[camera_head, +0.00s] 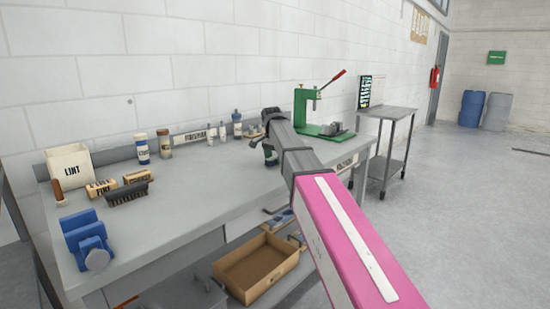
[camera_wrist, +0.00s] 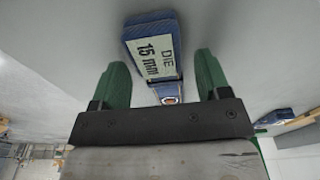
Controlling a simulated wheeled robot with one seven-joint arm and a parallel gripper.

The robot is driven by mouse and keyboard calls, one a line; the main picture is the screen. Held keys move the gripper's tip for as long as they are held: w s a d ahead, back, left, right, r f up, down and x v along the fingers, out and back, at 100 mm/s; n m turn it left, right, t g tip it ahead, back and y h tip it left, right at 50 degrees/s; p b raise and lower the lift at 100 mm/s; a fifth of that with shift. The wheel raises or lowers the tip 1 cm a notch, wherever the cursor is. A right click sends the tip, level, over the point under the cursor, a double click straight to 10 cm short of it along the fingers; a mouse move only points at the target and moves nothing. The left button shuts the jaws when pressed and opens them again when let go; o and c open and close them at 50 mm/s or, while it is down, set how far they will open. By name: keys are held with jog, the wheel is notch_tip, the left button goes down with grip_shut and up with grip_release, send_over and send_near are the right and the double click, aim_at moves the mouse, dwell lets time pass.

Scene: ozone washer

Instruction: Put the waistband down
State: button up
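I cannot make out a waistband in either view. In the wrist view, the two green fingers of my gripper (camera_wrist: 167,75) stand apart. A blue piece with a pale label reading "DIE 15 mm" (camera_wrist: 150,45) lies ahead of and partly between the fingers, with gaps showing at both sides. It looks to be on the grey surface, but its exact height is unclear. In the head view, my gripper (camera_head: 270,155) is over the workbench (camera_head: 215,190), near its back right part, mostly hidden by my arm.
A blue vise-like block (camera_head: 88,240), brushes (camera_head: 128,193), a lint box (camera_head: 70,168) and several bottles stand on the bench's left and back. A green press (camera_head: 318,115) stands beyond my gripper. The bench's middle is clear.

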jog(key=shift+r, duration=0.1)
notch_tip(320, 180, up, 12)
jog(key=s, duration=0.1)
jog(key=shift+a, duration=0.45)
